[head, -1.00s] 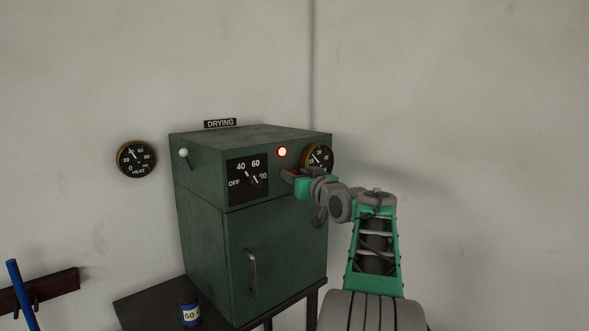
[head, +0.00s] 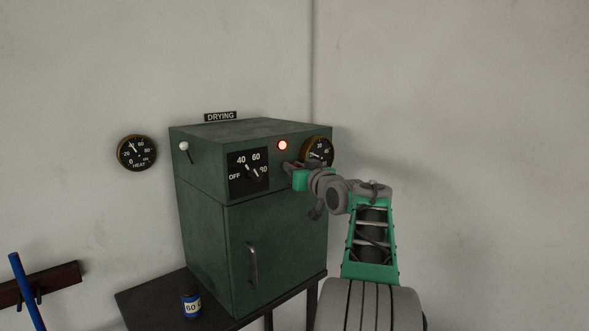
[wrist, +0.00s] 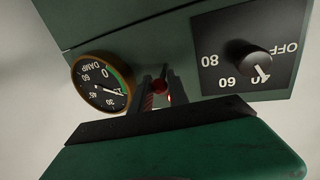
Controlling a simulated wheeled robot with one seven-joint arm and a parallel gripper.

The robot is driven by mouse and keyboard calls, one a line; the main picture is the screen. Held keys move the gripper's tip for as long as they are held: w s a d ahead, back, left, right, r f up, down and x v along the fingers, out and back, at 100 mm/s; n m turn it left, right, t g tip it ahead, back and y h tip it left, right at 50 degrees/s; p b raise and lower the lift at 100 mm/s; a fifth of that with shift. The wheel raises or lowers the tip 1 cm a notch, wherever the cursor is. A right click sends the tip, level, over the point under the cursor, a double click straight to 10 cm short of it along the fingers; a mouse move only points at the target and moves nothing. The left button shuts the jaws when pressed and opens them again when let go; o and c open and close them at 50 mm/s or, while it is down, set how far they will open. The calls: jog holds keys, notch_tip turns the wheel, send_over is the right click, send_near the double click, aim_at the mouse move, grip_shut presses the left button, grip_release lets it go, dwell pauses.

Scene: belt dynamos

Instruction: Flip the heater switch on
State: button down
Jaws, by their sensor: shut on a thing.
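The green drying cabinet (head: 202,165) has a black dial (head: 250,172) on its front panel. The dial's knob (wrist: 246,61) points near 40 in the wrist view. A lit red lamp (head: 282,145) sits right of the dial. My gripper (head: 289,167) is just below the lamp, at the right part of the panel. In the wrist view its dark fingers (wrist: 161,80) close around a small thin lever (wrist: 164,71), which seems to be the heater switch. The fingers largely hide it, and I cannot tell which way it is tilted. The lamp (wrist: 162,85) shows between the fingers.
A damp gauge (head: 317,151) is at the panel's right end, close to my gripper. A white-knobbed lever (head: 184,146) is at the panel's left. A heat gauge (head: 136,153) hangs on the wall. A blue can (head: 190,303) stands on the dark table (head: 150,298).

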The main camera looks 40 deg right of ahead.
jog(key=shift+r, duration=0.1)
jog(key=r+g+p, duration=0.1)
jog(key=p, duration=0.1)
jog(key=shift+w+r+p, duration=0.1)
jog(key=shift+r+p, duration=0.1)
jog(key=shift+p, duration=0.15)
jog(key=shift+r+n+g+y+p, duration=0.3)
jog(key=shift+g+p, duration=0.2)
jog(key=shift+p, duration=0.3)
jog(key=shift+w+g+p, duration=0.15)
jog(key=shift+g+p, duration=0.15)
jog(key=shift+p, duration=0.2)
jog(key=shift+f+g, duration=0.3)
jog(key=c, duration=1.3)
grip_release()
jog(key=shift+d, duration=0.1)
